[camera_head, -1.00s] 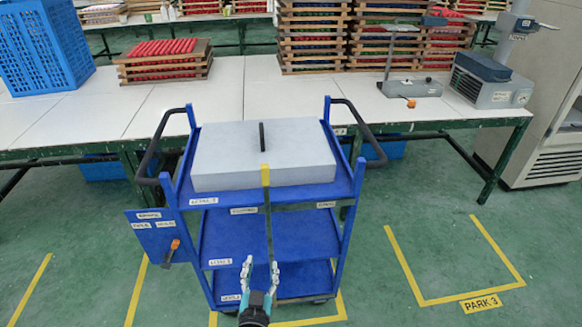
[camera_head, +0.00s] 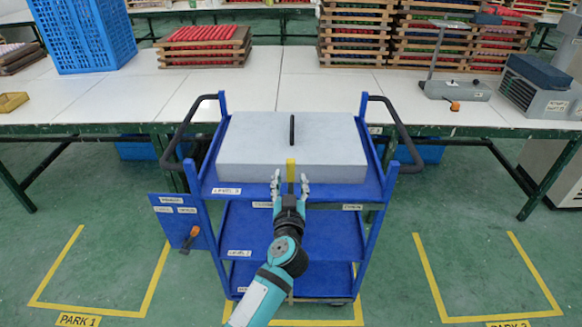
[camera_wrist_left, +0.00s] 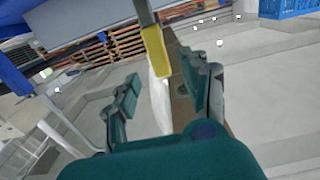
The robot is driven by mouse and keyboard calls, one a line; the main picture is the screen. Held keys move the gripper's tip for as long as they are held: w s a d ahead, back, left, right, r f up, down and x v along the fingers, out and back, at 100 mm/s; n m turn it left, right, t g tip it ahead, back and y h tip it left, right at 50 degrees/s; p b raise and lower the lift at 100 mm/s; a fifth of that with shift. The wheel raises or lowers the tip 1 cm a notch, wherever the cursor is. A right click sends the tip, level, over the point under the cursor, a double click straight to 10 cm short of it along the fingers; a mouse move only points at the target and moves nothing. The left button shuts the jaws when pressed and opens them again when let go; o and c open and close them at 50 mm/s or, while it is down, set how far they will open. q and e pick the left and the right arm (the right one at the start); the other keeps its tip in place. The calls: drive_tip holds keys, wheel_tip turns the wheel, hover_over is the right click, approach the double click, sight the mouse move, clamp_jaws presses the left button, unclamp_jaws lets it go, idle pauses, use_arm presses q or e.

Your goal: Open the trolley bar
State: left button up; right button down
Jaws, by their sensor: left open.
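The blue trolley (camera_head: 237,190) stands in front of the long table, with a grey-white box (camera_head: 250,140) with a black handle on its top shelf. A dark upright bar with a yellow end, the trolley bar (camera_head: 291,169), stands at the trolley's front; my arm hides much of its lower part. My left gripper (camera_head: 290,180) is open at the yellow end, one finger to each side. In the left wrist view the yellow end of the bar (camera_wrist_left: 155,52) shows between the spread fingers, and I see no clear contact. My right gripper is not in view.
The long white table (camera_head: 110,100) lies behind the trolley, with a blue crate (camera_head: 85,35) and wooden trays (camera_head: 205,47) on it. An orange-handled lever (camera_head: 189,240) sits on the trolley's left side panel. Green floor with yellow parking marks is clear on both sides.

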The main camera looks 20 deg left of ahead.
sight(291, 170)
use_arm(q)
drive_tip(key=x, duration=0.6)
drive_tip(key=shift+w+b, duration=0.15)
drive_tip(key=shift+b, duration=0.25)
clamp_jaws()
